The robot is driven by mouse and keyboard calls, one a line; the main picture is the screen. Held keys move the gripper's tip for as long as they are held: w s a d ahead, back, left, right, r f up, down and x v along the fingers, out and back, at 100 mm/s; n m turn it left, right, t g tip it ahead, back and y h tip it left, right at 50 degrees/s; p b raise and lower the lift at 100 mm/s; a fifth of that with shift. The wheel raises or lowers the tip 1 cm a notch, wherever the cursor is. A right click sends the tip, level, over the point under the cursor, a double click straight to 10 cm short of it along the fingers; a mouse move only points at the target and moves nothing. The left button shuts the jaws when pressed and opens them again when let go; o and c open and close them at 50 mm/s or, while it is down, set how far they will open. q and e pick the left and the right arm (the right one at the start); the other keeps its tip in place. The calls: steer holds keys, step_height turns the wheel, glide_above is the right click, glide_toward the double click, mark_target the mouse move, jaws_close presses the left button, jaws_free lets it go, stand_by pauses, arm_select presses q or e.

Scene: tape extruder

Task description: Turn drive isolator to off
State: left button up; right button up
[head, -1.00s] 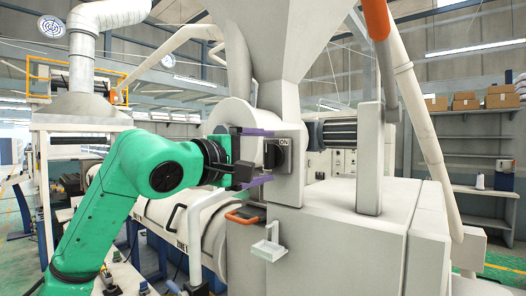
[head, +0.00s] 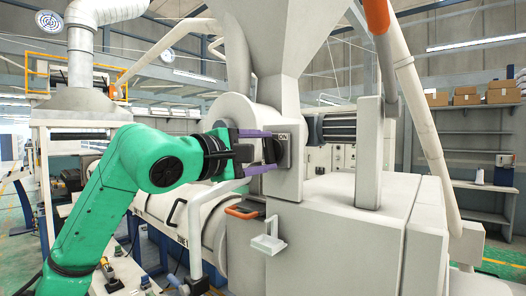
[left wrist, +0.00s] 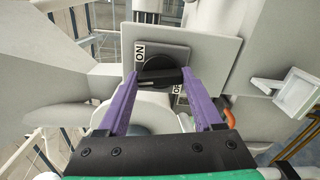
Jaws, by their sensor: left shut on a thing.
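The drive isolator (head: 270,150) is a black round rotary switch on a pale plate of the machine. An ON label (head: 283,137) shows at its upper right in the head view. In the left wrist view the black knob (left wrist: 158,62) has a bar handle (left wrist: 160,77) lying across from fingertip to fingertip. The ON label (left wrist: 139,52) reads sideways at its left; a second label (left wrist: 178,90) is partly hidden. My left gripper (head: 273,150), with purple fingers, is shut on the bar, one finger at each end. My right gripper is in neither view.
An orange handle (head: 243,211) and a small pale tray (head: 268,243) stick out from the machine below the switch. A large hopper (head: 280,40) rises above. A curved pale pipe (head: 195,230) stands below my left gripper.

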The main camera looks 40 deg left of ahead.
arm_select(q)
steer(key=n, duration=1.2)
steer(key=shift+n, duration=1.8)
steer(key=o, duration=1.4)
steer(key=shift+c, duration=0.2)
